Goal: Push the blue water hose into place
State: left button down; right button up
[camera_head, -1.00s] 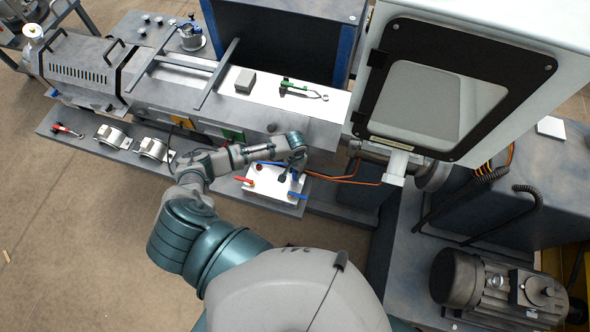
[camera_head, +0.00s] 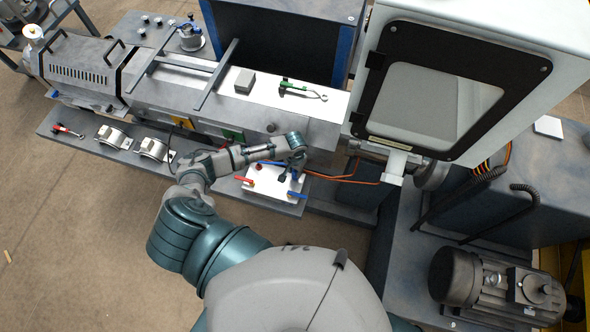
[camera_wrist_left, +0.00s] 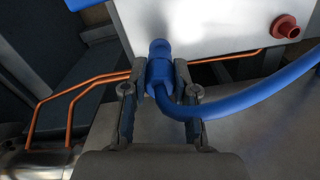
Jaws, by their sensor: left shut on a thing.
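The blue water hose (camera_wrist_left: 250,101) curves in from the right in the left wrist view and ends in a thick blue connector (camera_wrist_left: 159,76). My left gripper (camera_wrist_left: 158,82) is shut on this connector, with one dark finger on each side. The connector's rounded tip overlaps the face of a white block (camera_wrist_left: 215,22); I cannot tell how far it is seated. A red port (camera_wrist_left: 286,27) sits on the same block, to the right. In the head view my left gripper (camera_head: 288,174) is over the white block and hides the connector. My right gripper is not in view.
The white block has a red lever (camera_head: 243,180) and a blue lever (camera_head: 297,195). Orange tubes (camera_head: 345,177) run right from it. The grey machine body (camera_head: 190,95) lies behind. A white cabinet (camera_head: 470,25) stands at the right. Metal clamps (camera_head: 152,149) lie on the left ledge.

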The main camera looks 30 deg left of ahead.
pick_arm(q)
jog(key=shift+f, duration=0.9)
jog(key=c, duration=0.8)
grip_release()
jog(key=shift+r, duration=0.1)
notch_tip(320, 180, up, 12)
jog(key=shift+f, duration=0.15)
